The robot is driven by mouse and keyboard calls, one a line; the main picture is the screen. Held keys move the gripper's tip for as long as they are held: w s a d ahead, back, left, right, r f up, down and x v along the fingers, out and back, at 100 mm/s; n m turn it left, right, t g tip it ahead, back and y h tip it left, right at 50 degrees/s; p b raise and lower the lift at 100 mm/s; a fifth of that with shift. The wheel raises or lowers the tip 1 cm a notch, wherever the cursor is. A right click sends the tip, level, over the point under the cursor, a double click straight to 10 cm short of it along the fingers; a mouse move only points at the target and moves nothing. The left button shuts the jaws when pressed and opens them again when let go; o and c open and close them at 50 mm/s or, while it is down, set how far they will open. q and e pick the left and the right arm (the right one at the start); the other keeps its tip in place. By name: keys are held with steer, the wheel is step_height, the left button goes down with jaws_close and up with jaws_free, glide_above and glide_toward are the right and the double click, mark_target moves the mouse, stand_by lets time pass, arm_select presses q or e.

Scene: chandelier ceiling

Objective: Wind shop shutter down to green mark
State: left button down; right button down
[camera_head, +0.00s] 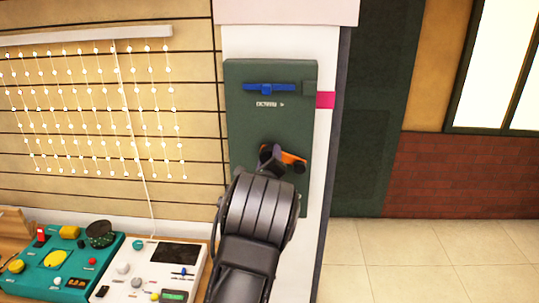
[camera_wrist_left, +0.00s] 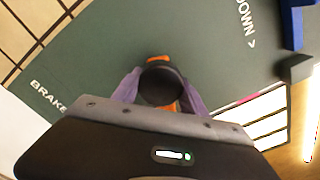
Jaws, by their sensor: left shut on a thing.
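A dark green panel (camera_head: 240,130) is fixed to a white pillar. It carries a blue bar-like part (camera_head: 268,88) near its top and an orange crank (camera_head: 294,160) lower down. In the left wrist view the panel (camera_wrist_left: 130,35) shows the words "DOWN >" and "BRAKE". My left gripper (camera_head: 272,158) is at the crank. In the left wrist view its fingers (camera_wrist_left: 160,88) are on both sides of the crank's round dark knob (camera_wrist_left: 162,84), shut on it. Orange crank parts show above and below the knob. I cannot make out a shutter or a green mark. My right gripper is out of view.
A pink mark (camera_head: 325,99) is on the pillar right of the panel. A teal console (camera_head: 75,275) and a white console (camera_head: 150,275) stand at the lower left, near my left arm. Strings of lights (camera_head: 90,100) hang above them. Tiled floor (camera_head: 430,260) at the right is clear.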

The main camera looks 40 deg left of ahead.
arm_select(q)
steer(key=shift+m, duration=1.3)
steer(key=c, duration=0.6)
jaws_free()
steer(key=v, duration=0.7)
steer(key=shift+s+d+b, duration=0.25)
steer(key=shift+s+b, duration=0.05)
